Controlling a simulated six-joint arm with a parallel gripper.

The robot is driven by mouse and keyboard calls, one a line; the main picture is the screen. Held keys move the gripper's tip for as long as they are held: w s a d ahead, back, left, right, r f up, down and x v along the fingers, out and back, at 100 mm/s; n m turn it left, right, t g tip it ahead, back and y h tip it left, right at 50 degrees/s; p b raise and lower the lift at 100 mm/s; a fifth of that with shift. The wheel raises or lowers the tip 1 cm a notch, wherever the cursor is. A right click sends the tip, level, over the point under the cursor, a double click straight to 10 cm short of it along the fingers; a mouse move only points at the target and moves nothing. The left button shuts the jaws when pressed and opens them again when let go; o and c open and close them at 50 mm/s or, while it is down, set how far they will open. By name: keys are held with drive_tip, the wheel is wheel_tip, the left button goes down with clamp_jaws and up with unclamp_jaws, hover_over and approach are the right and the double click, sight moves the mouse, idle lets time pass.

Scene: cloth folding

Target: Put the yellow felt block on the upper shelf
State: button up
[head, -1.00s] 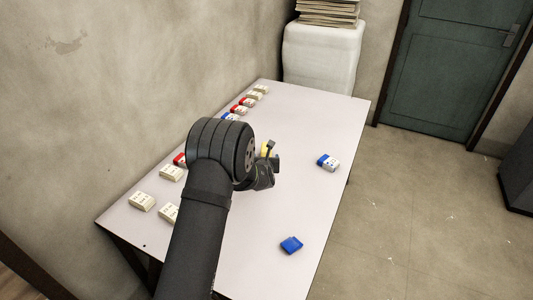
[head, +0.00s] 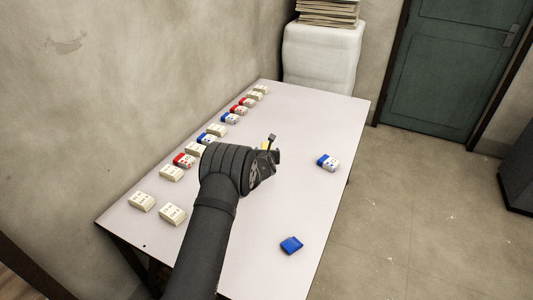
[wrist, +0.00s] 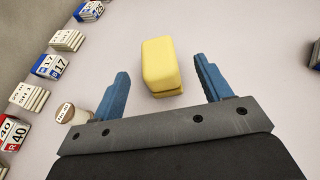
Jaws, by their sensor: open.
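The yellow felt block (wrist: 161,62) lies on the table in the wrist view, rounded at its edges, just beyond and between the two blue fingers of my gripper (wrist: 161,72). The fingers are apart, with clear gaps on both sides of the block, and do not appear to touch it. In the head view my gripper (head: 272,152) is low over the middle of the table, and a sliver of yellow beside it may be the block, mostly hidden. No upper shelf shows in either view.
The pale table (head: 310,110) bears a row of small white, red and blue labelled packs (head: 183,160) along the wall. A blue-and-white pack (head: 328,162) and a blue piece (head: 291,245) lie on the right side. A small round object (wrist: 76,112) is left of my left finger.

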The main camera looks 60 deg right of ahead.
sight(266, 147)
drive_tip(key=shift+w+x, duration=0.25)
drive_tip(key=shift+x, duration=2.55)
drive_tip(key=c, duration=1.1)
drive_tip(key=shift+c, duration=0.2)
drive_tip(key=shift+r, duration=0.1)
drive_tip(key=shift+r, duration=0.65)
wheel_tip(266, 147, up, 3)
drive_tip(key=shift+f, duration=0.1)
drive_tip(key=s+a+r, duration=0.3)
drive_tip(key=s+r, duration=0.4)
drive_tip(key=s, duration=0.4)
drive_tip(key=shift+s, duration=0.15)
